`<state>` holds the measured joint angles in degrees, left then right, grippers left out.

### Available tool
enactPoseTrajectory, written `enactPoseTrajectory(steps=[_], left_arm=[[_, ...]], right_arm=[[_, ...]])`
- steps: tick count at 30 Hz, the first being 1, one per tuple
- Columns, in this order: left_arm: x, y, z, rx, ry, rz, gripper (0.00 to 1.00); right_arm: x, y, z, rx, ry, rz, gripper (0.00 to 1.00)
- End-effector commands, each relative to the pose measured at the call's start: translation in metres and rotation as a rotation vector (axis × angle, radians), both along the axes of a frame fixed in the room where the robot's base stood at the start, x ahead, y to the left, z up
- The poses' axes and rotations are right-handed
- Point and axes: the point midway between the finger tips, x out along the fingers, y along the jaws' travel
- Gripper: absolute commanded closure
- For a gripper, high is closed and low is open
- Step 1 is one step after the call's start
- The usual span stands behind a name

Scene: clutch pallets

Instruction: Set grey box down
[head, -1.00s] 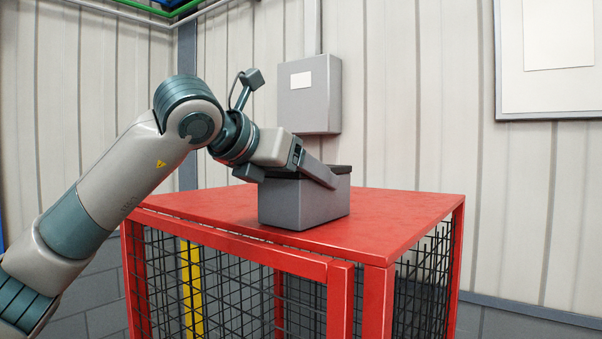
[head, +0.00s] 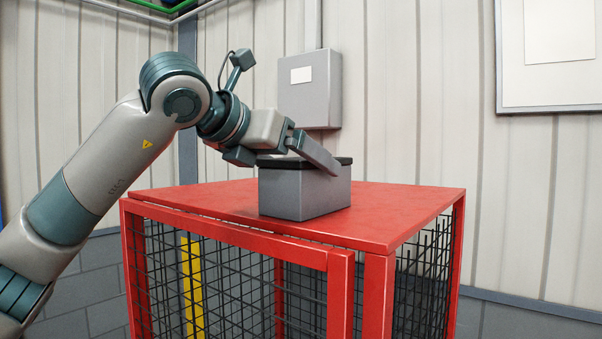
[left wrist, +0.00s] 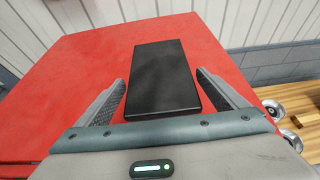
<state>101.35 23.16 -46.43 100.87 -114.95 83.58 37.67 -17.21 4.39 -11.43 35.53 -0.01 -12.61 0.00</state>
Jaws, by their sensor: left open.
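The grey box (head: 305,193) with a black top stands upright on the red top of the mesh cage (head: 400,218). In the left wrist view its black top (left wrist: 165,78) lies between the two fingers, with a gap on each side. My left gripper (head: 327,162) is open, just above the box's top, reaching in from the left; it also shows in the left wrist view (left wrist: 162,88). One finger slants across the box's upper part in the head view and hides a little of it. My right gripper is in neither view.
A grey wall box (head: 310,88) hangs on the panelled wall behind the cage. A framed white board (head: 550,55) is at the upper right. The red top is clear around the grey box.

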Motion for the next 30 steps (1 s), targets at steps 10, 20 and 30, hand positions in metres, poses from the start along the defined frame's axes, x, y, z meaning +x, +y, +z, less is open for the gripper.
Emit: enactPoseTrajectory(steps=[10,20,30], left_arm=[[-0.045,0.033,0.019,-0.002,-0.005,0.001,0.08],[-0.074,0.053,0.037,-0.001,-0.003,0.001,0.08],[-0.076,0.055,0.039,0.000,-0.001,0.000,0.08]], right_arm=[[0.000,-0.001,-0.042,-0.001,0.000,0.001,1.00],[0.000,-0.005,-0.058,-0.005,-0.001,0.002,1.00],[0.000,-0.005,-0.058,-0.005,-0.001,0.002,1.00]])
